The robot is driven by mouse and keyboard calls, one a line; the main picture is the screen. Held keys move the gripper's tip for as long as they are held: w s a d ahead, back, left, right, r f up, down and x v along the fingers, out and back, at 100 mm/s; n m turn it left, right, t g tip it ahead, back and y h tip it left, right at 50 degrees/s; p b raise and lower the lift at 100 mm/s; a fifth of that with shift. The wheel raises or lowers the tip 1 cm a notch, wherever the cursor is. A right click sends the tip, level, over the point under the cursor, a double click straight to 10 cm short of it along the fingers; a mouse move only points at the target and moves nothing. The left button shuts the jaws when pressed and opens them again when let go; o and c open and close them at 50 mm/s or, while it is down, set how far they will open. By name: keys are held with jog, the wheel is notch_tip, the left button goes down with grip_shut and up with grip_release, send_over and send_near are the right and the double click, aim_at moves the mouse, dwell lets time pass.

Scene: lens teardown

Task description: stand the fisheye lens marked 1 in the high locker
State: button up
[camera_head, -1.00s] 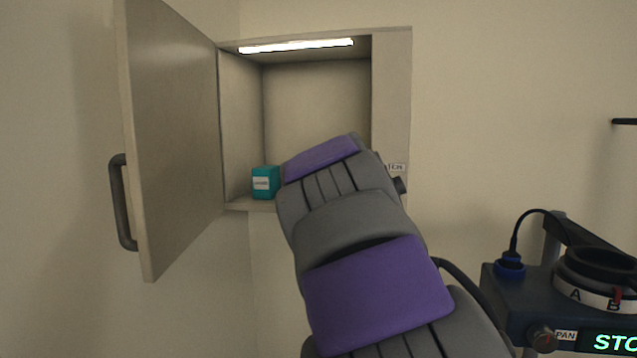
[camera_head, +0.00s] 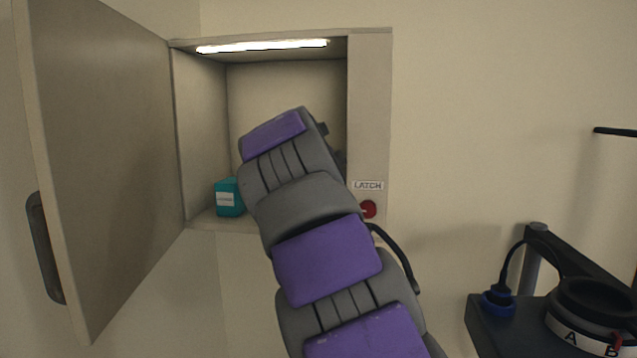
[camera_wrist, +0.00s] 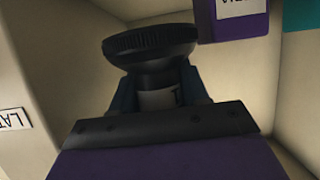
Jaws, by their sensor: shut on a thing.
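The high locker (camera_head: 370,110) is open, with a lit strip under its top. My arm covers part of its opening in the head view and hides my gripper there. In the wrist view my gripper (camera_wrist: 160,98) is shut on a black lens (camera_wrist: 150,45). The lens has a wide ribbed rim at its far end and a narrower, pale-banded part between the fingers. No number shows on it, so I cannot read its mark. Pale locker walls surround it in the wrist view. I cannot tell whether it touches the locker floor.
A teal box (camera_head: 229,198) stands at the locker's left; it also shows in the wrist view (camera_wrist: 301,14). A purple labelled box (camera_wrist: 232,22) is close beside the lens rim. The door (camera_head: 105,160) hangs open left. A red button (camera_head: 369,209) sits under the LATCH label (camera_head: 368,185).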

jog(key=w, duration=0.2)
jog(key=w+a, duration=0.1)
jog(key=shift+w+f+p, duration=0.3)
jog(key=shift+w+p, duration=0.1)
jog(key=shift+w+d, duration=0.2)
jog(key=shift+d, duration=0.05)
jog(key=shift+d+r, duration=0.1)
jog(key=shift+d, duration=0.6)
jog(key=shift+w+d+f, duration=0.2)
jog(key=shift+w+f, duration=0.15)
jog(key=shift+f, duration=0.15)
jog(key=shift+s+a+f, duration=0.25)
jog(key=shift+a+f, duration=0.5)
jog(key=shift+a, duration=0.05)
jog(key=shift+f, duration=0.35)
jog(key=shift+w+d+f, duration=0.1)
jog(key=shift+d+f, duration=0.05)
jog(key=shift+f, duration=0.05)
jog(key=shift+d, duration=0.65)
jog(key=shift+a+f, duration=0.15)
jog(key=shift+f, duration=0.2)
jog(key=shift+a+f+b, duration=0.3)
jog(key=shift+a+b, duration=0.15)
jog(key=shift+a, duration=0.05)
jog(key=o, duration=0.8)
jog(key=shift+d, duration=0.1)
jog(key=o, duration=0.4)
jog(key=shift+d, duration=0.4)
jog(key=shift+c, duration=0.2)
